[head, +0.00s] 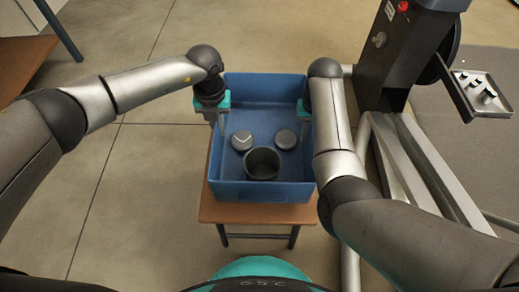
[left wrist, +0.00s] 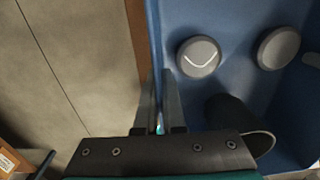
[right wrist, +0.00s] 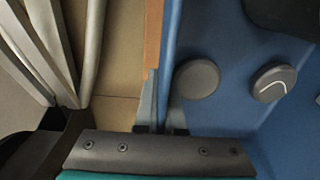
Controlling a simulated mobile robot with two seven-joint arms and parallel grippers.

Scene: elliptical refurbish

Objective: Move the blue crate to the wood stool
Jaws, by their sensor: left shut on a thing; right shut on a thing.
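The blue crate (head: 262,88) is in the middle of the head view, above or on a small wooden stool (head: 257,214) with dark legs. I cannot tell if its base touches the stool top. The crate holds two dark round lidded items, (head: 242,140) and (head: 286,139), and a dark open cup (head: 262,163). My left gripper (head: 216,122) is shut on the crate's left wall. The wall between its fingers shows in the left wrist view (left wrist: 154,60). My right gripper (head: 305,122) is shut on the right wall, seen in the right wrist view (right wrist: 170,50).
A dark machine (head: 395,60) with a pale metal frame (head: 410,165) and a small tray (head: 475,92) stands close on the right. A brown wooden surface (head: 20,62) is at the upper left. The tiled floor (head: 135,190) to the left is clear.

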